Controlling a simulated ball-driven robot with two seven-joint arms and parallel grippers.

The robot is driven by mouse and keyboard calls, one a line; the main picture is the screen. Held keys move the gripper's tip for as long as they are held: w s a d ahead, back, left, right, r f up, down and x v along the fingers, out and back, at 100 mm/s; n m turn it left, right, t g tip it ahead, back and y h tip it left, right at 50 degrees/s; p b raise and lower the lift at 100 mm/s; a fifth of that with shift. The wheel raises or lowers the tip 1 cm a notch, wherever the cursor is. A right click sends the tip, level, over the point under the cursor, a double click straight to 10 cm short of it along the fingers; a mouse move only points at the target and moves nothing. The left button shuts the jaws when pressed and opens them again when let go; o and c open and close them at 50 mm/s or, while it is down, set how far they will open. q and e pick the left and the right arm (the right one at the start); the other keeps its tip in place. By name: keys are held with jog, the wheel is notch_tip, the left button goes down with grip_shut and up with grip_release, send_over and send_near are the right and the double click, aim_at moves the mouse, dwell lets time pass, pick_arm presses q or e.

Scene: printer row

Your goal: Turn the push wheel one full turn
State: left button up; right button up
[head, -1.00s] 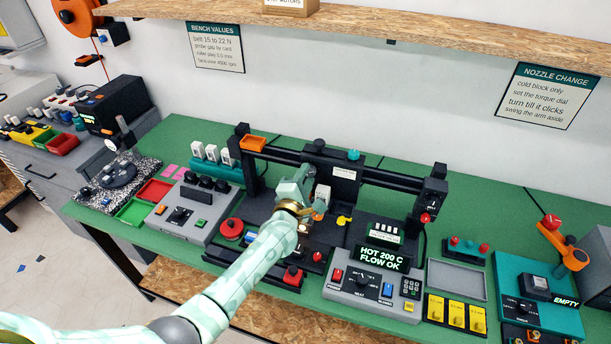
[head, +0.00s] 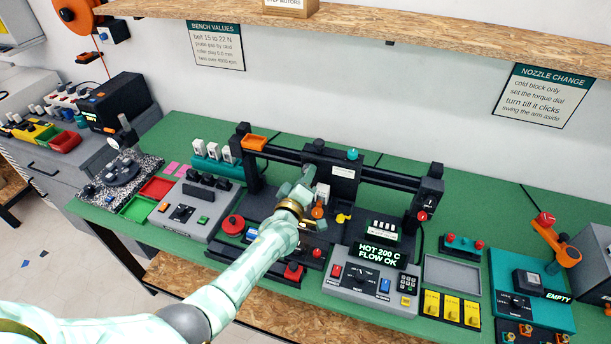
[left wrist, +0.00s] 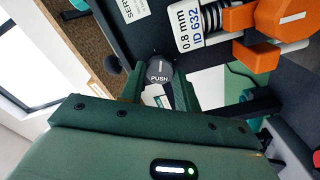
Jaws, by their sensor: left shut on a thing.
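The push wheel (left wrist: 158,72), a dark round knob with a white line and the word PUSH, shows in the left wrist view between my left fingers. My left gripper (left wrist: 158,90) is shut on it, one finger on each side. In the head view my left gripper (head: 306,179) reaches to the dark carriage on the printer's crossbar, and the wheel is hidden behind it. My right gripper is in neither view.
An orange part (left wrist: 268,30) and a white 0.8 mm label (left wrist: 190,28) are close beside the wheel. The dark crossbar (head: 390,179) runs across the printer. A control box (head: 370,280) reads HOT 200 C, FLOW OK. The grey tray (head: 452,275) is empty.

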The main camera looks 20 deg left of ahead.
pick_arm(q)
jog(key=shift+f+m, duration=0.1)
jog(key=shift+m, duration=0.6)
jog(key=o, duration=1)
jog(key=shift+c, duration=0.2)
jog(key=shift+s, duration=0.1)
jog(key=s+p, duration=0.2)
jog(key=s, duration=1.4)
jog(key=shift+a, duration=0.3)
jog(key=shift+s, duration=0.1)
